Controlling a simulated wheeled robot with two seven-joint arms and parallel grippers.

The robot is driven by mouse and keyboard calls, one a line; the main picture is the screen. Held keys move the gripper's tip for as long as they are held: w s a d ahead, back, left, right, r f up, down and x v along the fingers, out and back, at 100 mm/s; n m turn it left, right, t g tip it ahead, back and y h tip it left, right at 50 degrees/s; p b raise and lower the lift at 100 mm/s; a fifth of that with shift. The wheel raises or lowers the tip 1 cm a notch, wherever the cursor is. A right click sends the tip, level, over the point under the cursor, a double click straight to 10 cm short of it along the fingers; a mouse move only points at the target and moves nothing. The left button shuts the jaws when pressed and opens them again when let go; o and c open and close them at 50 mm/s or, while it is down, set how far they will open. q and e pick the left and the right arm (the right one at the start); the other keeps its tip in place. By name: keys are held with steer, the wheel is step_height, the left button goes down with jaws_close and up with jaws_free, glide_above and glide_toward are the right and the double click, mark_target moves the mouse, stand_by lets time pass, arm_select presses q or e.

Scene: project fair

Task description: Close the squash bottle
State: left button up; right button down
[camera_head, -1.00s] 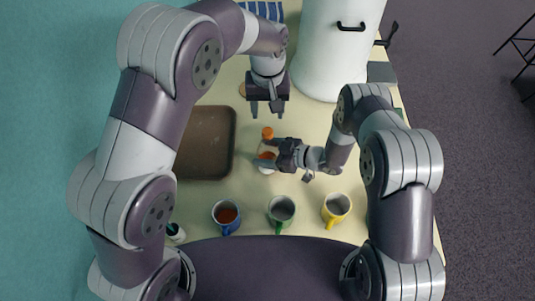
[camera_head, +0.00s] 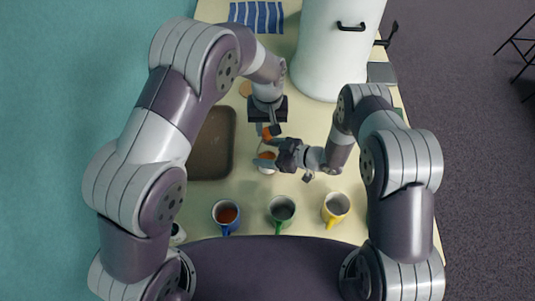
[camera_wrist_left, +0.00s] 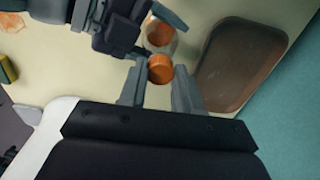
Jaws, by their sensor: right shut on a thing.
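The squash bottle (camera_head: 267,168) is a small clear bottle with orange squash, standing left of my right arm; its open mouth shows in the left wrist view (camera_wrist_left: 159,38). My right gripper (camera_head: 265,155) is shut on it from the right side. The orange cap (camera_head: 267,133) is apart from the bottle, just beyond it, and seems to rest on the table. My left gripper (camera_head: 267,128) points down over the cap. In the left wrist view, its fingers are open, with the cap (camera_wrist_left: 160,69) between the fingertips and a small gap on each side.
A brown tray (camera_head: 232,150) lies left of the bottle. A blue mug (camera_head: 227,217) with a reddish drink, a green mug (camera_head: 282,212) and a yellow mug (camera_head: 336,209) stand along the near side. A large white urn (camera_head: 335,60) and a striped cloth (camera_head: 256,17) are at the back.

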arm_select(q)
jaws_close()
steer(key=o, duration=0.7)
jaws_free()
step_height(320, 180, up, 12)
